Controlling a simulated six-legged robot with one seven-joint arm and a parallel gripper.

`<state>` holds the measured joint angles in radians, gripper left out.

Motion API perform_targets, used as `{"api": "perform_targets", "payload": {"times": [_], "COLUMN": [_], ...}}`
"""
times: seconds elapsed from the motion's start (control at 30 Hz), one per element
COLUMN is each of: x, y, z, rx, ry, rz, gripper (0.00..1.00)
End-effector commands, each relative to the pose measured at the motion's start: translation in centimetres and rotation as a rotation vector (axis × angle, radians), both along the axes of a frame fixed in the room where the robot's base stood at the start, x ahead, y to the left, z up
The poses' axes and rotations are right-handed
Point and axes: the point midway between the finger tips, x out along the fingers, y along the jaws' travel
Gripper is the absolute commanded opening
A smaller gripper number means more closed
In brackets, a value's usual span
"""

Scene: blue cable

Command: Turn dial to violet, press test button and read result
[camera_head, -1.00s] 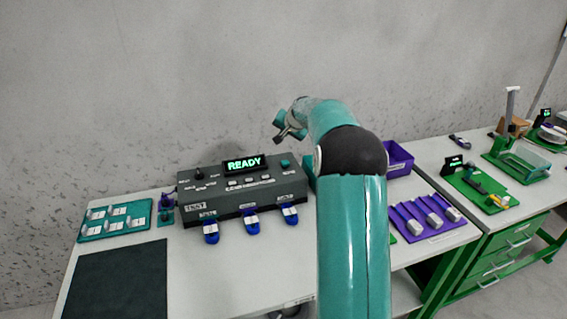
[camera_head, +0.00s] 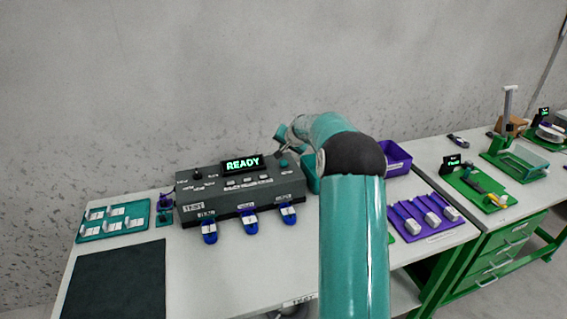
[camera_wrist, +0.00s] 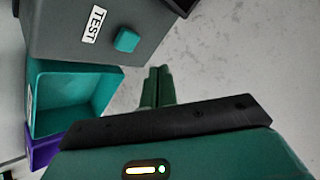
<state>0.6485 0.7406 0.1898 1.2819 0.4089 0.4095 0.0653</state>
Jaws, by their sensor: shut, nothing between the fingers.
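The grey tester box (camera_head: 245,203) stands on the white bench in the head view. Its display (camera_head: 242,163) reads READY in green. A dark dial knob (camera_head: 197,174) sits at the left of its top among small labels; which colour it points to is too small to tell. The teal test button (camera_wrist: 127,40) lies beside a TEST label in the wrist view. My gripper (camera_wrist: 158,72) is shut and empty, to the right of and below the button in that view, apart from it. In the head view my gripper (camera_head: 281,146) is at the box's right end.
Several blue-ended cable plugs (camera_head: 250,222) are along the box's front. A teal bin (camera_wrist: 75,100) is close to the gripper. A teal tray (camera_head: 113,221) and dark mat (camera_head: 112,280) are at left, purple holders (camera_head: 425,216) at right. A wall is behind.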

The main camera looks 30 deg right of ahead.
Motion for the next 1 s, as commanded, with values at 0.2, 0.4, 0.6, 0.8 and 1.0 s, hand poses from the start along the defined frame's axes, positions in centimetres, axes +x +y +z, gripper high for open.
{"api": "perform_targets", "payload": {"times": [0.2,0.4,0.6,0.8,1.0], "x": [-0.1,-0.1,0.0,0.0,0.0], "y": [-0.1,-0.1,-0.1,-0.1,-0.1], "z": [-2.6,-3.6,-3.6,-3.6,-3.6], "rx": [0.002,0.0,0.0,0.0,0.0], "ry": [0.0,0.0,0.0,0.0,-0.001], "rz": [-0.003,-0.002,-0.002,-0.002,-0.001], "gripper": [0.0,0.0,0.0,0.0,0.0]}}
